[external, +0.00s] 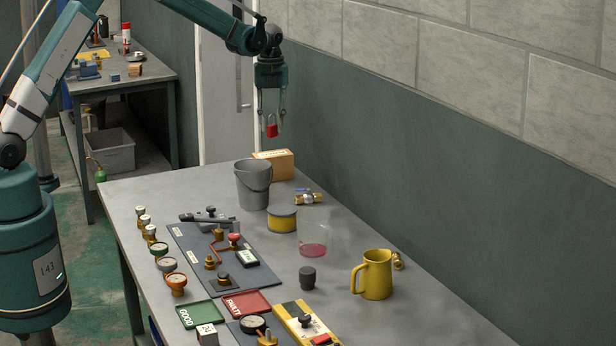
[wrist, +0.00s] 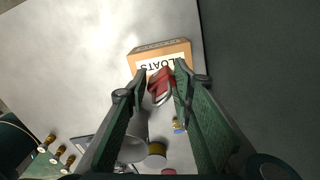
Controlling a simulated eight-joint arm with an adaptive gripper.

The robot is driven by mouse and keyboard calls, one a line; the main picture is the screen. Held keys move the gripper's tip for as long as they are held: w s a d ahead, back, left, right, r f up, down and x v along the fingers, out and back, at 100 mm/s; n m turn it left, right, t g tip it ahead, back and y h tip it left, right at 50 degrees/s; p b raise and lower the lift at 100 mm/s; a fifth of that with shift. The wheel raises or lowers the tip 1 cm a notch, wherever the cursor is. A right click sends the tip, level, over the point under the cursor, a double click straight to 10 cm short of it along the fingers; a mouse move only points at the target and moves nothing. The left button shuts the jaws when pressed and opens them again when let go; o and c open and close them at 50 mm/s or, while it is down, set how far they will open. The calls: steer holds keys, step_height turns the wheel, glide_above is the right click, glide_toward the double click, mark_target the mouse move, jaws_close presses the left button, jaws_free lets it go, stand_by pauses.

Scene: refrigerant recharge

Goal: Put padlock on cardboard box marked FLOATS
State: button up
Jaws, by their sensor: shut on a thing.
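My gripper (external: 271,116) points down above the far end of the bench and is shut on a red padlock (external: 271,130). The padlock also shows between the fingertips in the wrist view (wrist: 160,83), with its metal shackle. The cardboard box (external: 274,164) stands on the bench below the padlock, behind the grey bucket, which hides part of it. In the wrist view the box (wrist: 158,51) has a white label reading "LOATS"; the padlock and a finger cover part of its near side. The padlock is in the air, apart from the box.
A grey bucket (external: 254,186) stands just in front of the box. A brass valve (external: 308,198), a yellow tin (external: 282,219), a clear beaker (external: 314,240) and a yellow jug (external: 373,275) stand nearer. The wall runs along the bench's right side.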

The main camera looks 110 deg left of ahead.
mark_target(271, 138)
steer(key=shift+f, duration=0.9)
steer(key=shift+f, duration=0.1)
steer(key=shift+f, duration=1.8)
steer(key=shift+f, duration=0.15)
steer(key=o, duration=1)
steer(key=shift+c, duration=0.2)
steer(key=shift+r, duration=0.2)
step_height(271, 138, up, 12)
